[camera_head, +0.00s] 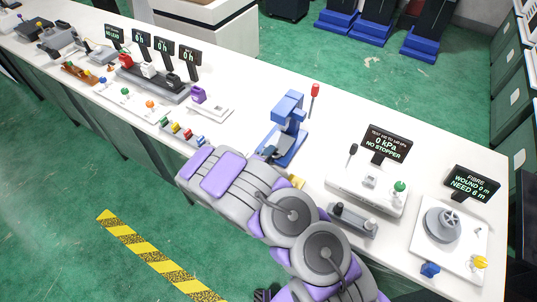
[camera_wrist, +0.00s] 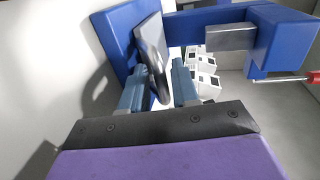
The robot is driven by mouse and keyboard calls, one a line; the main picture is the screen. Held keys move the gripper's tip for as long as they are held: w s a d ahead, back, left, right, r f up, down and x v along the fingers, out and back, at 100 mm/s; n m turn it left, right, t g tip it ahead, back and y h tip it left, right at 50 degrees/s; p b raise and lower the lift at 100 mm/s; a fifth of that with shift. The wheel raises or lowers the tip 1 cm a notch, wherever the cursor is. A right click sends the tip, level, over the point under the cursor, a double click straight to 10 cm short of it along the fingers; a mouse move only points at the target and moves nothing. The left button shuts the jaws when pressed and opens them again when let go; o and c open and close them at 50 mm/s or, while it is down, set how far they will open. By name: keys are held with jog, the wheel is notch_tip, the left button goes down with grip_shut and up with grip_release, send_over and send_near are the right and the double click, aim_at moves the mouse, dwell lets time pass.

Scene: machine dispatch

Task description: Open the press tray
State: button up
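The blue press (camera_head: 290,112) stands on the white bench, with a red-handled lever (camera_head: 314,92) beside its head. In the wrist view the blue press frame (camera_wrist: 285,38) spans the top, with a grey block under its arm. A dark grey plate (camera_wrist: 152,45), perhaps the press tray or its handle, stands out from the blue base. My gripper (camera_wrist: 160,85) is at the press with its two blue-grey fingers apart, one on each side of the plate's near end. I see no firm grip; contact is unclear. In the head view my arm partly hides the fingers.
Right of the press are a pressure tester (camera_head: 368,188) reading "0 kPa NO STOPPER" and a fibre winder (camera_head: 445,225). A small grey rack (camera_head: 353,220) sits near the front edge. Coloured blocks (camera_head: 183,131) lie to the left. White cubes (camera_wrist: 205,75) show beyond the fingers.

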grip_shut()
jog(key=shift+s, duration=0.1)
jog(key=p+v, duration=0.1)
jog(key=v, duration=0.2)
jog(key=f+p+v, duration=0.1)
jog(key=p+v, duration=0.1)
jog(key=v, duration=0.1)
jog(key=f+p+v, duration=0.1)
jog(key=p+v, duration=0.1)
jog(key=v, duration=0.1)
jog(key=shift+s+a, duration=0.15)
jog(key=shift+a, duration=0.1)
jog(key=shift+s+a+f, duration=0.1)
jog(key=shift+s+a, duration=0.15)
jog(key=shift+s, duration=0.3)
jog(key=shift+o, duration=0.4)
grip_release()
jog(key=shift+w, duration=0.15)
